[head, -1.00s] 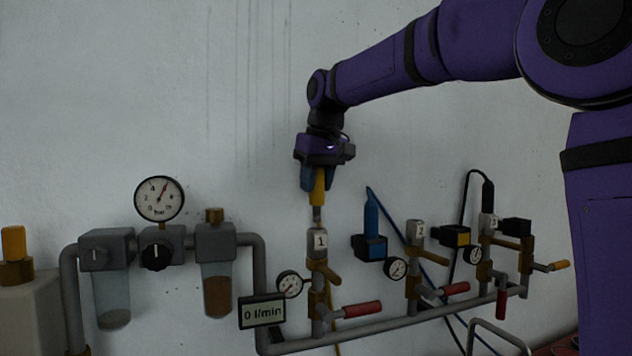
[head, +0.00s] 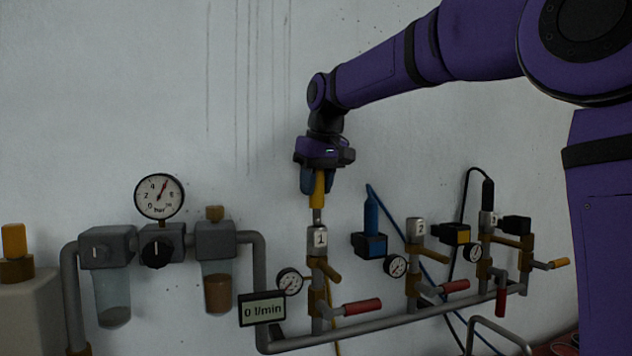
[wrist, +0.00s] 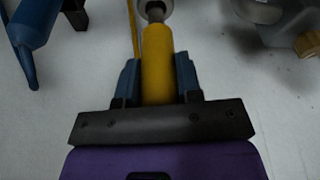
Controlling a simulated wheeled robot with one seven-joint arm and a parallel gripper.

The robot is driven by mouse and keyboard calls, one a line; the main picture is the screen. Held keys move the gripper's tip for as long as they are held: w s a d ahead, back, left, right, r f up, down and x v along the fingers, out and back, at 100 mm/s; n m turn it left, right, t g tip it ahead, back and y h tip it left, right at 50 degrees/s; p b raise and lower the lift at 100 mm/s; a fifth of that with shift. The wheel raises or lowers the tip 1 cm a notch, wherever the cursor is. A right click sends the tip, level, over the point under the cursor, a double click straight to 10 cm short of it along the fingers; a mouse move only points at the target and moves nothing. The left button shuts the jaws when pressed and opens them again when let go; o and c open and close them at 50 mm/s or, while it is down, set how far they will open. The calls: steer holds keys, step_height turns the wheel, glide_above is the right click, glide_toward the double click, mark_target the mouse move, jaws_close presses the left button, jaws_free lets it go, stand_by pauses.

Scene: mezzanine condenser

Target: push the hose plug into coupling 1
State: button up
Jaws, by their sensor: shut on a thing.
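My gripper (head: 319,182) is shut on the yellow hose plug (head: 319,190), which also shows between the blue fingers in the wrist view (wrist: 158,70). The plug points down, roughly upright. Its grey metal tip (head: 317,215) is directly above coupling 1 (head: 317,241), a grey socket with a "1" label. The tip meets the top of the coupling in the head view; how deep it sits I cannot tell. In the wrist view the tip (wrist: 155,12) overlaps the round mouth of the coupling at the top edge.
Right of it stand coupling 2 (head: 416,231) and a third coupling with a black plug (head: 488,195). A blue plug (head: 371,213) sits in a holder nearby. A red-handled valve (head: 361,308) and small gauge (head: 290,282) are below. The flow display (head: 262,310) reads 0 l/min.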

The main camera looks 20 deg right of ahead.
mark_target(316, 200)
steer(key=shift+f, duration=1.8)
steer(key=o, duration=1)
steer(key=shift+r, duration=0.1)
steer(key=v, duration=1)
steer(key=shift+s+r, duration=0.2)
steer(key=shift+r, duration=0.05)
steer(key=s+d+f+m+t, duration=0.1)
steer(key=s+d+f, duration=0.1)
steer(key=s+f, duration=0.5)
steer(key=s+d+f+m, duration=0.1)
steer(key=s+d+f, duration=0.1)
steer(key=s+f, duration=0.6)
steer(key=s+d+f+m+t, duration=0.1)
steer(key=s+d+f, duration=0.1)
steer(key=s+f, duration=0.6)
steer(key=shift+s+d+t+h, duration=0.15)
steer(key=shift+s+t+h, duration=0.2)
steer(key=shift+s, duration=2.4)
